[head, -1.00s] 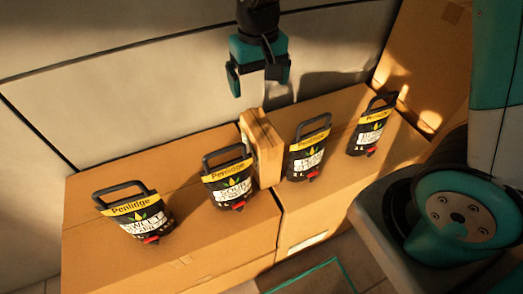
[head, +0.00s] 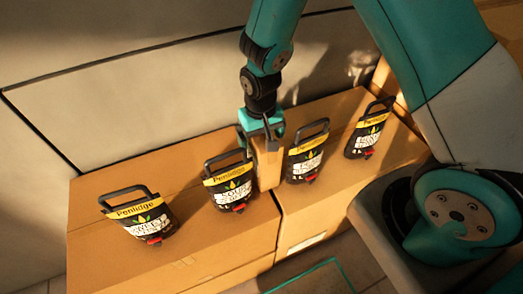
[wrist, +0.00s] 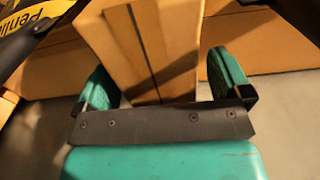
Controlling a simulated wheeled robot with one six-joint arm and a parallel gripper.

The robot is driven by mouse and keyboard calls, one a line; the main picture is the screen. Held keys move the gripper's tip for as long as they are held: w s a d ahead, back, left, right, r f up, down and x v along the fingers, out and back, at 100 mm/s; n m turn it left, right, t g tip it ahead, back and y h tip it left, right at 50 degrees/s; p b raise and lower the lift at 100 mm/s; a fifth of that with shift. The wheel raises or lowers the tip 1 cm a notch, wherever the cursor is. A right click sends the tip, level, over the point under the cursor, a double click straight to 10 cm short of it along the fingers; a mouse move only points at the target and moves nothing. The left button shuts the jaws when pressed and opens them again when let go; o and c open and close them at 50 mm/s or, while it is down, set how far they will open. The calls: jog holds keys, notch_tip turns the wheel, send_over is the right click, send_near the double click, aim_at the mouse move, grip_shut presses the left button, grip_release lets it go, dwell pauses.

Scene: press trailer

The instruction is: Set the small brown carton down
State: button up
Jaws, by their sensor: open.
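The small brown carton (head: 267,168) stands upright on top of the large cardboard boxes, between two black pouches. My gripper (head: 261,140) is right above it in the head view, with its fingers at the carton's upper end. In the wrist view the carton (wrist: 150,45) lies between the two teal fingers of my gripper (wrist: 170,85). The fingers are open, with a visible gap on the right side of the carton. The carton's lower end is not clear in the wrist view.
Black Penlidge pouches stand close on the carton's left (head: 230,188) and right (head: 306,160). Another pouch stands at far left (head: 138,217) and one at far right (head: 369,130). The large boxes (head: 110,260) stand against a pale panelled wall (head: 120,90).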

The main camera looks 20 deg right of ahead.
jog(key=shift+f, duration=0.6)
jog(key=c, duration=1.8)
jog(key=shift+r, duration=0.15)
